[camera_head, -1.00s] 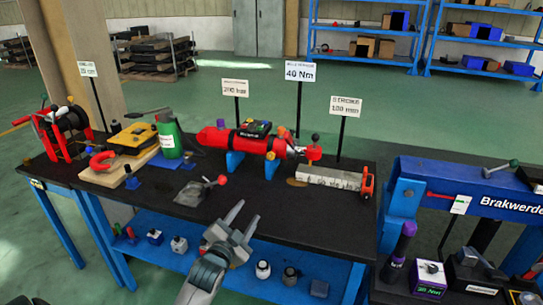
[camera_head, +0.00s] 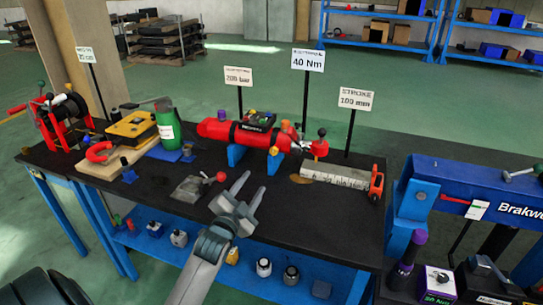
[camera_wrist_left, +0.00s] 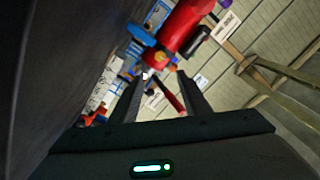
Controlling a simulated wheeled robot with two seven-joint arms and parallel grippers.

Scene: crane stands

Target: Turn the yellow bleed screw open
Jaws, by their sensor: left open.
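The red cylinder (camera_head: 240,133) lies on blue supports on the dark workbench, with small fittings and a black-knobbed lever at its right end. In the left wrist view, the red cylinder (camera_wrist_left: 183,28) shows above my fingers, with a small yellow part (camera_wrist_left: 160,57) at its near end that looks like the bleed screw. I cannot make out the screw clearly in the head view. My left gripper (camera_head: 252,183) is open and empty, in front of the cylinder and apart from it. Its fingers (camera_wrist_left: 157,80) also show in the left wrist view. My right gripper is not in view.
A grey block (camera_head: 335,174) with a red end piece lies right of the cylinder. A red-knobbed lever (camera_head: 220,177) on a grey plate is left of my gripper. A blue frame (camera_head: 460,185) stands at right.

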